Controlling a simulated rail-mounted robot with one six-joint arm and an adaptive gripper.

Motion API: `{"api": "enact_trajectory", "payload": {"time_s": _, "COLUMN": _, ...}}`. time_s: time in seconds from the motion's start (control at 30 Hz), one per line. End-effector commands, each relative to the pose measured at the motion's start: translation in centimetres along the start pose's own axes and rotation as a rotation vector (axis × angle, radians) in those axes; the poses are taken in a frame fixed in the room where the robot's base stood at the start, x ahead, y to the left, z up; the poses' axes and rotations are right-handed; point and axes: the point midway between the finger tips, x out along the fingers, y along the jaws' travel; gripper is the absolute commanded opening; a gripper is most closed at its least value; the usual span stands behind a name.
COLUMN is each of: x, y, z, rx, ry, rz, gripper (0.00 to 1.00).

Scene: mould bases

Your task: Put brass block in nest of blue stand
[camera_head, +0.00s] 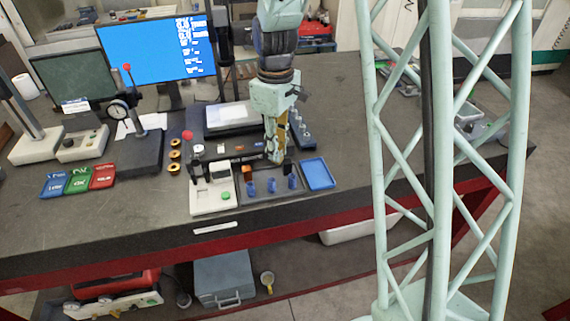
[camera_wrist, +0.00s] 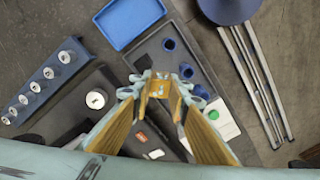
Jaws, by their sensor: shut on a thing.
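My gripper (camera_head: 276,158) hangs over the back of a dark tray on the bench, pointing down. In the wrist view its fingertips (camera_wrist: 157,80) are closed on a small brass block (camera_wrist: 159,90). Three small blue stands (camera_head: 271,185) stand in a row in the dark tray (camera_head: 265,200). In the wrist view the blue stands (camera_wrist: 186,70) lie just right of the fingertips, apart from the block. The head view hides the block behind the fingers. The nests in the stands are too small to make out clearly.
An empty-looking blue tray (camera_head: 318,173) is right of the dark tray. A white box with a green button (camera_head: 212,198) is left. A blue rack with several silver pieces (camera_wrist: 45,80) stands at the wrist view's left. An orange piece (camera_head: 238,149) lies behind the dark tray.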

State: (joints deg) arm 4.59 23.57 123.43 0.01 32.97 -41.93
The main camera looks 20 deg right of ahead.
Motion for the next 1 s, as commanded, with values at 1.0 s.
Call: {"api": "enact_trajectory", "payload": {"time_s": 1.0, "x": -6.8, "y": 2.4, "z": -11.0, "rx": 0.650, "ry": 0.001, "rz": 0.000, "gripper": 0.00}}
